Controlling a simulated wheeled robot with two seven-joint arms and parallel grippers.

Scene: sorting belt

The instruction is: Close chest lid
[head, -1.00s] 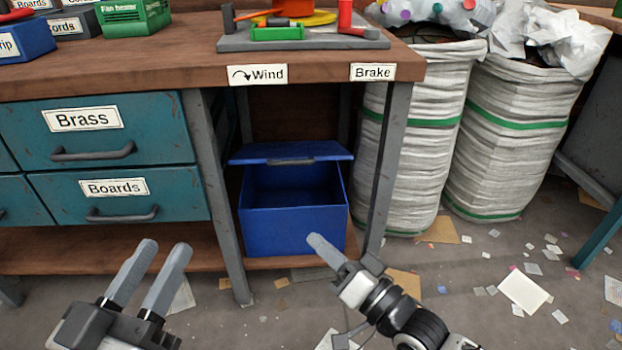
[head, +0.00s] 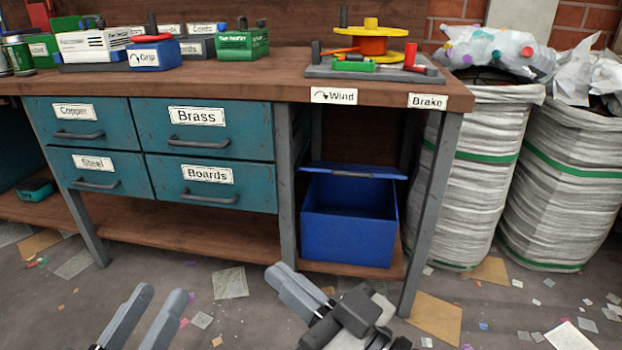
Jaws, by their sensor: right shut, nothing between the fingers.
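The blue chest (head: 347,238) stands on the low shelf under the right end of the workbench. Its lid (head: 354,171) is raised at the back, so the dark inside shows. A dark handle sits on the lid's edge. My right gripper (head: 283,277) is in front of and below the chest, apart from it, with its fingers together and nothing between them. My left gripper (head: 160,297) is at the bottom left, open and empty, well away from the chest.
The bench legs (head: 430,215) flank the chest closely. The bench top (head: 220,80) overhangs it and carries several boxes and a spool winder (head: 375,65). Teal drawers (head: 209,183) are to the left, white sacks (head: 465,180) to the right. Scraps litter the floor.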

